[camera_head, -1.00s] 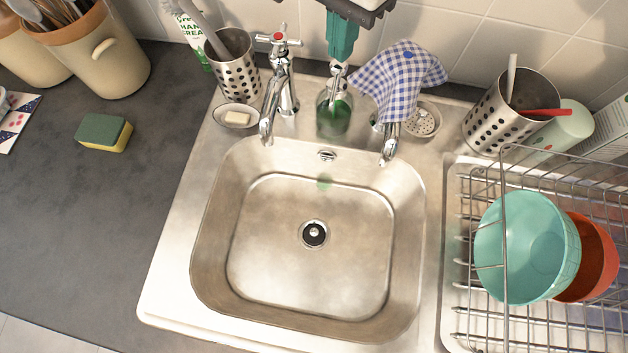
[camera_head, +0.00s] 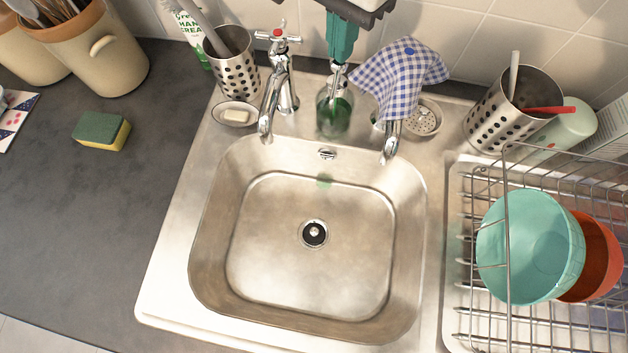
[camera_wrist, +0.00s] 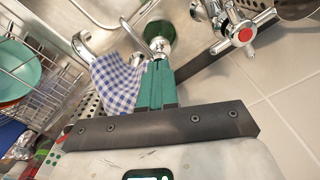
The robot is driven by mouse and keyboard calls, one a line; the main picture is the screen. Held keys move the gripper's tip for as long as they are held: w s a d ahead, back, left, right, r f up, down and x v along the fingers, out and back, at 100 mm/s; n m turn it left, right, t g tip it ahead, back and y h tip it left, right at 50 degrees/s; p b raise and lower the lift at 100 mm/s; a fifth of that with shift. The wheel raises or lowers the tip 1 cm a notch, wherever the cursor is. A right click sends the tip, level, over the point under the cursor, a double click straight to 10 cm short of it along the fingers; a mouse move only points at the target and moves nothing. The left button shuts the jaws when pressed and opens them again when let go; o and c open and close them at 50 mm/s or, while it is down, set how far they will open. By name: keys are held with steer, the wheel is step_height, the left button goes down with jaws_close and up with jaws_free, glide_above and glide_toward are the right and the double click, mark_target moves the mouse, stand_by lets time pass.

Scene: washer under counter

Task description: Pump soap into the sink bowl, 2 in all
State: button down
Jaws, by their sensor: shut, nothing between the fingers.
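The soap dispenser, a green bottle (camera_head: 334,116) with a metal pump, stands upright behind the sink between the two taps. It also shows in the wrist view (camera_wrist: 159,36). My gripper (camera_head: 336,62) is shut and empty, with its green fingers pointing down directly above the pump head. Whether the fingertips touch the pump head I cannot tell. The sink bowl (camera_head: 310,270) lies in front of the bottle. A small green spot of soap (camera_head: 324,182) is on the bowl's back slope.
The left tap (camera_head: 281,75) and the right tap (camera_head: 391,140), draped with a checked cloth (camera_head: 398,78), flank the bottle closely. A soap dish (camera_head: 236,115), a strainer dish (camera_head: 424,116) and perforated holders (camera_head: 232,65) stand nearby. A dish rack (camera_head: 470,230) with bowls is at right.

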steer(key=shift+f+b, duration=0.7)
steer(key=shift+f, duration=0.3)
steer(key=shift+r+p, duration=0.85)
steer(key=shift+r, duration=0.65)
steer(key=shift+r, duration=0.1)
step_height(320, 180, up, 6)
steer(key=p, duration=0.3)
stand_by(0.3)
